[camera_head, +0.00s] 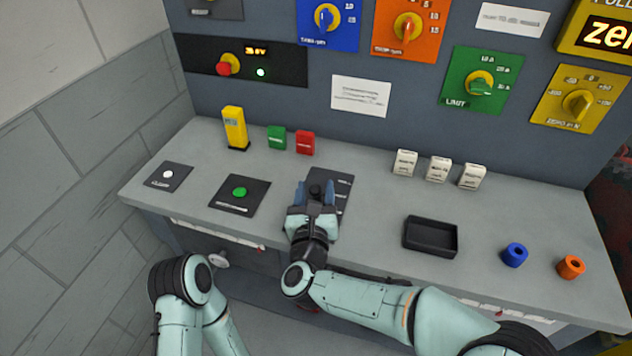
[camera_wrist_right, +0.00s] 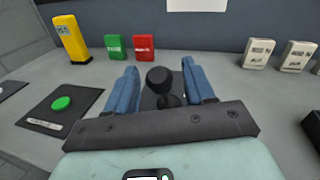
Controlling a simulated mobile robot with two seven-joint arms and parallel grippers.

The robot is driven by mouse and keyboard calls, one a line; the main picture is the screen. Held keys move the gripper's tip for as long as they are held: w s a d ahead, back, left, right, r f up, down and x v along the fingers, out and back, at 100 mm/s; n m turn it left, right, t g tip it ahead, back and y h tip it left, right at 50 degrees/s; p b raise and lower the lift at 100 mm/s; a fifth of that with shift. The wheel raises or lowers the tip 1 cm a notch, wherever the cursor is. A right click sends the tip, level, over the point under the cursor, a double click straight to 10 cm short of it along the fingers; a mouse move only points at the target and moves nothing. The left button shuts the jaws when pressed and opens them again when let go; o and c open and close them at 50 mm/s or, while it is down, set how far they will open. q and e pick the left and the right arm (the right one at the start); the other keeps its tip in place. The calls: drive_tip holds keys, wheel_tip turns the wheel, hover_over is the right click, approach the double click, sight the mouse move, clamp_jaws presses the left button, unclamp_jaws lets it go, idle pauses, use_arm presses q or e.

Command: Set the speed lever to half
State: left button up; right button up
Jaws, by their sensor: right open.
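The speed lever (camera_head: 315,189) has a round black knob and stands on a dark plate (camera_head: 344,179) with small labels along its right side, too small to read. My right gripper (camera_head: 315,194) is open, its two blue fingers on either side of the knob. In the right wrist view the knob (camera_wrist_right: 159,78) sits between the open fingers (camera_wrist_right: 160,72), with visible gaps on both sides. The lower part of the lever and much of its plate are hidden by the gripper. My left arm shows at the lower left, but its gripper does not show.
On the desk left of the lever are a green button (camera_head: 240,192), a white button (camera_head: 168,174), a yellow block (camera_head: 235,128), and green (camera_head: 277,138) and red (camera_head: 305,143) blocks. Right are white blocks (camera_head: 438,169), a black tray (camera_head: 431,250), and blue (camera_head: 515,254) and orange (camera_head: 570,267) rings.

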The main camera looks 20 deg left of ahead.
use_arm(q)
drive_tip(key=shift+s+d+r, duration=0.1)
drive_tip(key=shift+s+r, duration=0.05)
use_arm(e)
drive_tip(key=shift+w+a, duration=0.25)
drive_tip(key=shift+w, duration=1.05)
